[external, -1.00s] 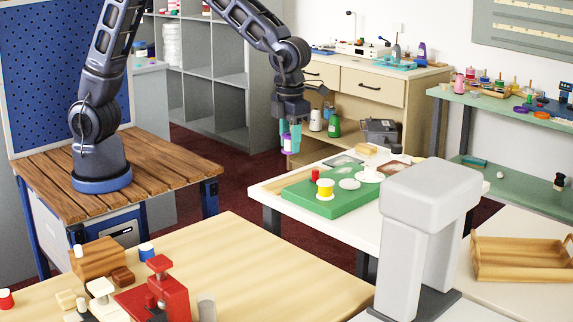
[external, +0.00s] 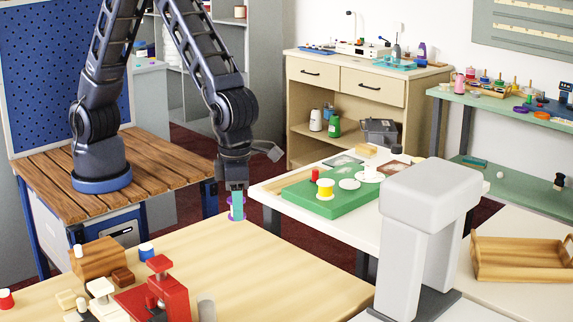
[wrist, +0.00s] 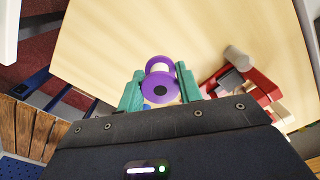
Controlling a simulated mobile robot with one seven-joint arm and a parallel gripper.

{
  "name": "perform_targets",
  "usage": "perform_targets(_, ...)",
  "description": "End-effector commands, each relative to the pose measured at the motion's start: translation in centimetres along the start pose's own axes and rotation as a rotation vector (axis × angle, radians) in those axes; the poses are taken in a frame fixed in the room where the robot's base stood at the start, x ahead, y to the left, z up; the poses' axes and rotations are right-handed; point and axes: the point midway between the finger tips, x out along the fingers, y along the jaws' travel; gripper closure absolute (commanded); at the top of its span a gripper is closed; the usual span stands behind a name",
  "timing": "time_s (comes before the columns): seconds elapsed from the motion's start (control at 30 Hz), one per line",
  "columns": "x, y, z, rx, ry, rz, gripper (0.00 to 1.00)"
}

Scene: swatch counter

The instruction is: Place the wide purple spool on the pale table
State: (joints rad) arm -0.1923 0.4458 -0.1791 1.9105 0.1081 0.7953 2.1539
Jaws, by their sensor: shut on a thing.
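The wide purple spool (wrist: 159,90) has purple flanges and a pale core. It sits between the teal fingers of my gripper (wrist: 160,88) in the wrist view. In the external view my gripper (external: 237,202) points down, shut on the spool (external: 232,214), which is partly hidden by a finger. The pale table (external: 270,262) is the light wood table in the foreground, and it fills much of the wrist view (wrist: 105,45). The spool appears near its far corner; the height above the top is hard to tell.
A red press-like device (external: 168,290), a wooden block (external: 97,258) and small spools stand at the pale table's left front. The table's middle is bare. A white table (external: 352,222) with a green board (external: 335,200) and a yellow spool (external: 325,189) stands behind. A grey machine (external: 425,225) stands right.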

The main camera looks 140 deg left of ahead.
Motion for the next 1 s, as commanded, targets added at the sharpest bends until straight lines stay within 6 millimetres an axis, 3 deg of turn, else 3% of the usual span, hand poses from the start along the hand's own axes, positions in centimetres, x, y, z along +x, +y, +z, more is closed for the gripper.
perform_targets(0.43, 9.6, 0.0, 0.0, -0.001, 0.002, 0.002, 0.86)
perform_targets(0.77, 12.0, 0.0, 0.0, 0.0, 0.0, -0.001, 0.86)
perform_targets(1.0, 15.1, 0.0, 0.0, -0.001, 0.001, 0.001, 0.86)
